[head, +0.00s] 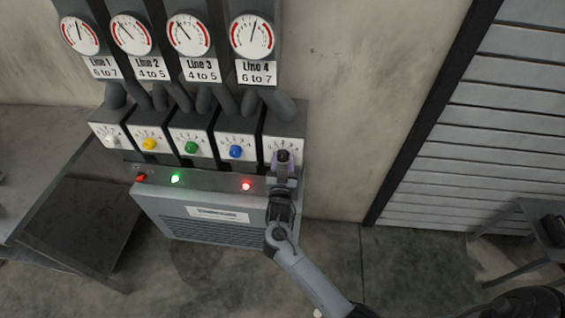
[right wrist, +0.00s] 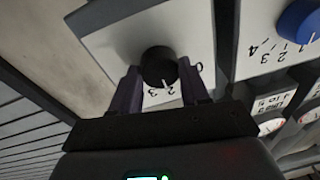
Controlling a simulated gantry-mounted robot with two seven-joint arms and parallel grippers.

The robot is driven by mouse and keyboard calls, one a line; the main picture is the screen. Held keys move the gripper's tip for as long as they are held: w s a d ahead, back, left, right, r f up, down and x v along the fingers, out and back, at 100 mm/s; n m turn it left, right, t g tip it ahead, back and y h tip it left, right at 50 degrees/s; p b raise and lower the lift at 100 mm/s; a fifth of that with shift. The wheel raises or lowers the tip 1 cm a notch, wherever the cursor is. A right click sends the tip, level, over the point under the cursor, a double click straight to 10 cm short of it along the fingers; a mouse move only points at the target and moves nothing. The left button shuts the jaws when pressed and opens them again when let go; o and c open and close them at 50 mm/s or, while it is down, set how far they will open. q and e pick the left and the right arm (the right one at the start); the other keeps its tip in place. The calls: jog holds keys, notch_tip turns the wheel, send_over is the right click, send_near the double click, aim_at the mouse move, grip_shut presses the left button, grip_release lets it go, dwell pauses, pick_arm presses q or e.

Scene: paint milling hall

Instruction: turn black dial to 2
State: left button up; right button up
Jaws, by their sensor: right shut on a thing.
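The black dial (right wrist: 159,67) is on a white scale plate (right wrist: 110,48) in the right wrist view. Its white pointer mark is close to the figure 2, with 3 beside it and 0 farther right. My right gripper (head: 283,160) is at the rightmost plate of the panel, and its two fingers are on either side of the dial, shut on it. In the head view the gripper hides the dial, and part of the plate's scale (head: 297,146) shows around it. My left gripper is not in view.
White, yellow (head: 150,144), green (head: 191,147) and blue (head: 236,152) dials sit to the left on the same panel. Round gauges (head: 252,36) stand above, with thick hoses below them. Indicator lamps (head: 246,185) are on the ledge beneath.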

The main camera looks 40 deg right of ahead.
dwell(0.4)
jog(key=o, duration=1.1)
jog(key=shift+c, duration=0.2)
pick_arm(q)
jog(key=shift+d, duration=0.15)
pick_arm(e)
jog(key=shift+a, duration=0.1)
